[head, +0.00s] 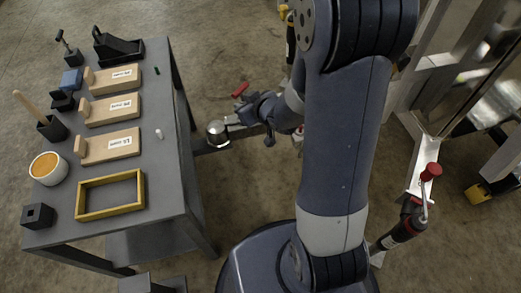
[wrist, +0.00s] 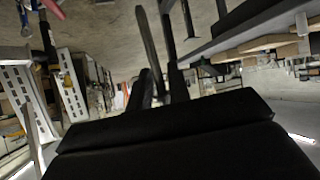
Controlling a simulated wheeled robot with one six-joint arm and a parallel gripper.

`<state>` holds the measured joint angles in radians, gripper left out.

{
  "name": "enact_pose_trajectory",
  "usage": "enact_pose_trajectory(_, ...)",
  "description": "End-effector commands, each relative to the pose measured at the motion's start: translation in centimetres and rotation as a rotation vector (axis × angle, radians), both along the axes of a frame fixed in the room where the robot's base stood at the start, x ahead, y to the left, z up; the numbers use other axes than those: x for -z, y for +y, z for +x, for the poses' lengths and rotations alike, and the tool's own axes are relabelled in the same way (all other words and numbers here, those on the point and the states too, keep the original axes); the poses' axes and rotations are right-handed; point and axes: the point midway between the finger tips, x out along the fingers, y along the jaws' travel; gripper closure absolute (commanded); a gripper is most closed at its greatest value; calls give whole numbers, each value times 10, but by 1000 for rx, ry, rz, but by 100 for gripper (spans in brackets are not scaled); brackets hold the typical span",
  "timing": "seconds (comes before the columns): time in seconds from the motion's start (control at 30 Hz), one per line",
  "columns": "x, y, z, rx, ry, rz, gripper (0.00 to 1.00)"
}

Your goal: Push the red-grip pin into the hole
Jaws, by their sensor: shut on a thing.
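The red-grip pin shows by its red grip (head: 240,90), just above and left of my gripper (head: 246,104) in the head view. My gripper is out beyond the table's right side, clear of the tabletop. In the wrist view, the dark fingers of my gripper (wrist: 160,88) are close together, and a small patch of red shows beside the left finger. My gripper appears shut on the red-grip pin; its shaft is not clear. A silver ball (head: 217,132) on a dark bar (head: 250,131) is below and left of my gripper. The hole cannot be made out.
A grey table (head: 155,175) at the left holds several wooden blocks, a yellow frame (head: 80,213), a white bowl (head: 48,180) and dark holders. A red-knobbed crank (head: 430,171) and metal trailer parts stand at the right. Open floor lies above my gripper in the head view.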

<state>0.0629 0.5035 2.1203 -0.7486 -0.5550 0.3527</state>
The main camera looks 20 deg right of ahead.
Motion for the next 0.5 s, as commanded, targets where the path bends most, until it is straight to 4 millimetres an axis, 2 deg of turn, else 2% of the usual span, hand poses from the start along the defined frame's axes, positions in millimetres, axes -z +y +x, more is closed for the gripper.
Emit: enact_pose_trajectory(0.5,33,26,-1,-368,129,-157,100)
